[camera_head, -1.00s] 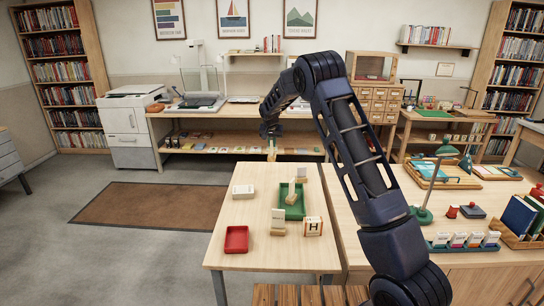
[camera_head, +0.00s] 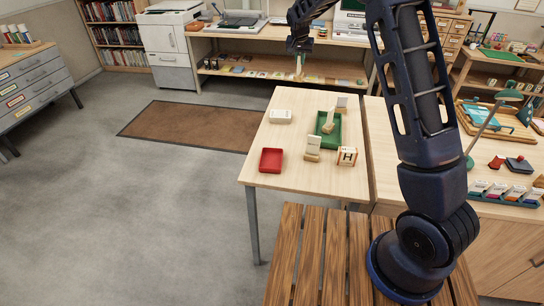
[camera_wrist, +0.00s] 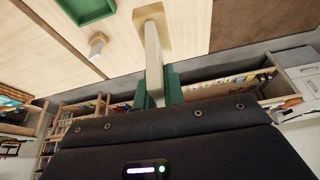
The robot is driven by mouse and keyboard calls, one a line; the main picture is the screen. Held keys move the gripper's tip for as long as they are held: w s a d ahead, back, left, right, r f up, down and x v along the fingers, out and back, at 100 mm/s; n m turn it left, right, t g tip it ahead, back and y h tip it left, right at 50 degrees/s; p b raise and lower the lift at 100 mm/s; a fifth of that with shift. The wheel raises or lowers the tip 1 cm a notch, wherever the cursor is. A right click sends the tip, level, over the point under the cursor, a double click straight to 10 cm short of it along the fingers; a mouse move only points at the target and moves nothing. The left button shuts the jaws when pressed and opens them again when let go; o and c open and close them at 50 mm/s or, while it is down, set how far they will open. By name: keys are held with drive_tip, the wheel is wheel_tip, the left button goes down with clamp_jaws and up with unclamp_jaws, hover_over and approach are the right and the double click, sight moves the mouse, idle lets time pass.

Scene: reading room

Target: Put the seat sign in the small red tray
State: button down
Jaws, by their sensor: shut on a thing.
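The small red tray (camera_head: 271,160) lies empty on the near left part of the light wooden table (camera_head: 262,142).
Similar stands are on the table: one (camera_head: 313,147) right of the red tray, one (camera_head: 328,123) at the green tray (camera_head: 319,143), one (camera_head: 342,102) behind. A slatted bench (camera_head: 310,255) is in front.

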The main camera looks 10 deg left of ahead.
drive_tip(key=s+a+r, duration=0.1)
drive_tip(key=s+a, duration=0.2)
drive_tip(key=s, duration=0.6)
drive_tip(key=s+a, duration=0.3)
drive_tip(key=s, duration=0.6)
drive_tip(key=s+f, duration=0.2)
drive_tip(key=s, duration=1.5)
drive_tip(key=shift+n, duration=0.3)
drive_tip(key=f, duration=1.9)
drive_tip(key=shift+d+f, duration=0.15)
drive_tip(key=shift+d, duration=0.15)
drive_tip(key=shift+f, duration=0.1)
drive_tip(key=c, duration=1.7)
unclamp_jaws()
drive_tip(key=shift+o, duration=1)
